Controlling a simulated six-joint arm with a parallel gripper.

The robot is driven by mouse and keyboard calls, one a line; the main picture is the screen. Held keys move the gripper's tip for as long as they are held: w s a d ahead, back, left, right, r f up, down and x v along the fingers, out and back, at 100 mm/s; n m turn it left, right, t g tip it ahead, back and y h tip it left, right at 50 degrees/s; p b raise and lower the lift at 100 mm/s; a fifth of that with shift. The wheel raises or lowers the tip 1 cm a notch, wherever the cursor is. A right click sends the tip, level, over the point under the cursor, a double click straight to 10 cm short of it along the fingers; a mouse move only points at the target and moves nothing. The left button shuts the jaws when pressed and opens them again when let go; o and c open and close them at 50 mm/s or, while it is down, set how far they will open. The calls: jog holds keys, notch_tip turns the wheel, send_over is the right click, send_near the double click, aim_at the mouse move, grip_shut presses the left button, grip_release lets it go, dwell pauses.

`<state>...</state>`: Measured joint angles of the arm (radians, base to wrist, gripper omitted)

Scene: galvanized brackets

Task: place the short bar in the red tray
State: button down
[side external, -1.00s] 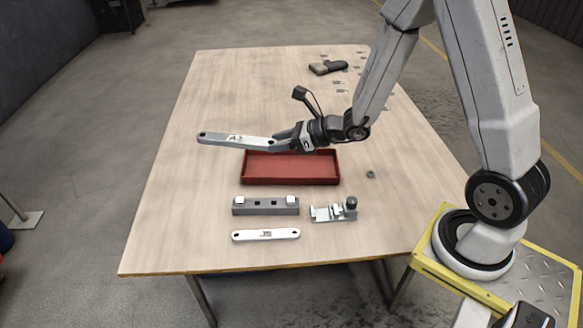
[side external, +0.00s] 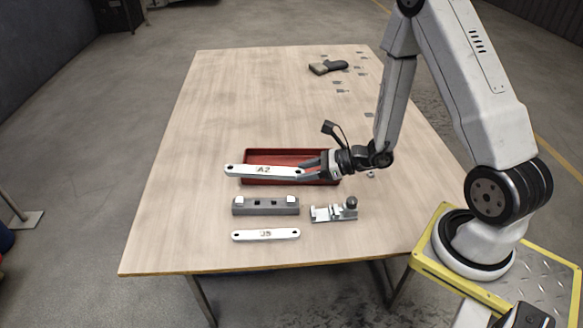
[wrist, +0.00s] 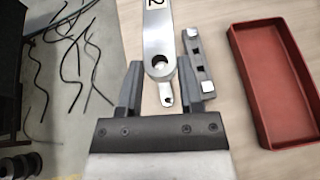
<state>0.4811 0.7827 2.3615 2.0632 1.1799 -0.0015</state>
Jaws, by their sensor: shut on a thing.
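My gripper (side external: 306,170) is shut on one end of a pale metal bar marked A2 (side external: 262,171), which reaches out to the left, raised above the table. The bar also shows in the wrist view (wrist: 158,35), its holed end between the fingers. The red tray (side external: 290,153) lies on the table; the bar overlaps it in the side view. In the wrist view the tray (wrist: 236,75) is to the right, apart from the bar. A second pale bar (side external: 266,235) lies near the table's front edge, partly hidden below the held bar in the wrist view.
A grey block with white pads (side external: 265,207) sits in front of the tray. A small metal clamp fixture (side external: 333,212) stands right of it. A dark brush-like object (side external: 328,67) lies at the back. The table's left side is clear.

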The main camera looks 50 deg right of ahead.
jog(key=s+f+n, duration=0.1)
jog(key=s+f, duration=0.3)
jog(key=s, duration=0.3)
jog(key=s+a+f+g+y, duration=0.1)
jog(key=s+f, duration=0.3)
jog(key=s, duration=0.2)
jog(key=shift+s+a+f+n+y, duration=0.3)
jog(key=shift+s+n, duration=0.1)
jog(key=shift+w, duration=0.1)
jog(key=w+f, duration=0.2)
jog(key=w, duration=0.2)
jog(key=w+f, duration=0.5)
jog(key=w, duration=0.2)
jog(key=shift+w+d+f, duration=0.25)
jog(key=shift+w+d, duration=0.05)
jog(key=shift+w, duration=0.05)
jog(key=shift+w+f, duration=0.55)
jog(key=shift+f, duration=0.05)
jog(key=shift+f, duration=0.1)
jog(key=shift+w+f, duration=0.4)
jog(key=shift+w+d+f, duration=0.1)
jog(key=shift+w+f, duration=0.05)
jog(key=shift+f, duration=1.3)
